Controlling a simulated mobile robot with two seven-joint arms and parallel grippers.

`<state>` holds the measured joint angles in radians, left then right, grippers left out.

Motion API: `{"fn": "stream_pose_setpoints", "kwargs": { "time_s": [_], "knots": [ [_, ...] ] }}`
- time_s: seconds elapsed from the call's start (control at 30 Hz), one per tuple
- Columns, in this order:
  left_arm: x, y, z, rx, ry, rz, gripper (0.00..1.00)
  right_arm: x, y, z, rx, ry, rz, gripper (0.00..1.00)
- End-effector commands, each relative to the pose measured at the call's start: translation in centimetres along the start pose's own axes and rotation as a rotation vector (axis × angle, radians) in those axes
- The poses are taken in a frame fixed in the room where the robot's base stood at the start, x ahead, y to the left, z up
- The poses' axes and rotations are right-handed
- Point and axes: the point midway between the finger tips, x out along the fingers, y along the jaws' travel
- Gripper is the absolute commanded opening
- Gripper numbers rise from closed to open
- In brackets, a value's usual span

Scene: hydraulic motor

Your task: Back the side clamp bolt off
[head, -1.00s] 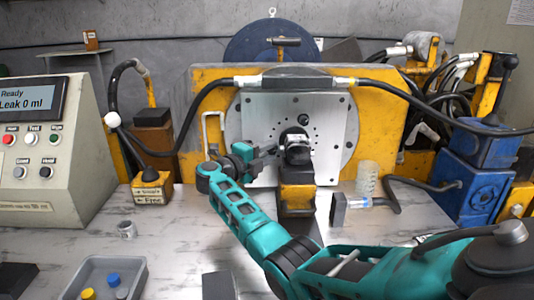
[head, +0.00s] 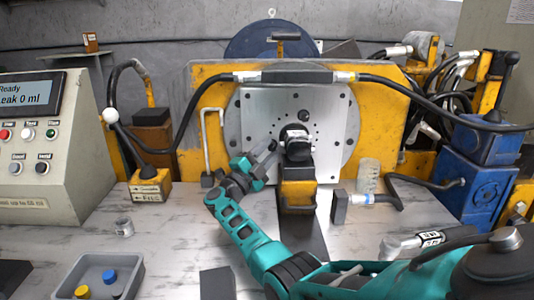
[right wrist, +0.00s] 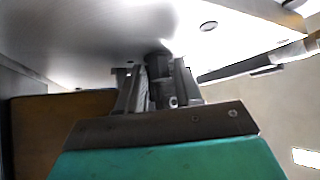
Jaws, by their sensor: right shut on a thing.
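My right gripper (head: 268,150) reaches up from the lower right to the left side of the dark motor (head: 297,145), which sits on a yellow block (head: 297,188) in front of the pale round-holed plate (head: 335,105). In the right wrist view the two fingers (right wrist: 158,92) are shut on a small dark cylindrical part (right wrist: 162,68), which I take to be the side clamp bolt. It lies close to the pale plate. In the head view the fingers hide most of this part. My left gripper is not in view.
A black hose (head: 380,85) arches across the yellow frame (head: 205,75). A white bent handle (head: 206,135) stands left of my gripper. A grey tray (head: 125,285) with blue and yellow pieces lies front left. A blue unit (head: 475,180) stands at right.

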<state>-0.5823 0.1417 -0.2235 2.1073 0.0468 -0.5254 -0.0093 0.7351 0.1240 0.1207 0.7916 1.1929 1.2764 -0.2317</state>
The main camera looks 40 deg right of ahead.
Motion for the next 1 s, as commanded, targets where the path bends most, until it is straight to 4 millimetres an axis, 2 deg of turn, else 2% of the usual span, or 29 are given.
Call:
{"fn": "stream_pose_setpoints", "kwargs": {
  "time_s": [0.37,0.4,0.53,0.83,1.0],
  "knots": [
    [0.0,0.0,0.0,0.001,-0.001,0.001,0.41,0.0,0.2,0.0,-0.005,0.0,0.0,0.04],
    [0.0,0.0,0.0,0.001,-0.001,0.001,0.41,0.0,0.2,0.0,-0.005,0.0,0.0,0.37],
    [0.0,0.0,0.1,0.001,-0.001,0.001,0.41,0.0,0.1,0.0,-0.004,0.0,-0.001,0.48],
    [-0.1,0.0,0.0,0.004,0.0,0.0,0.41,-0.4,0.1,0.0,-0.002,-0.001,0.0,0.48],
    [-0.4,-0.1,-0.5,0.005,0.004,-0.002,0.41,-2.6,-0.5,-0.2,-0.002,-0.004,0.001,0.48]
  ]
}}
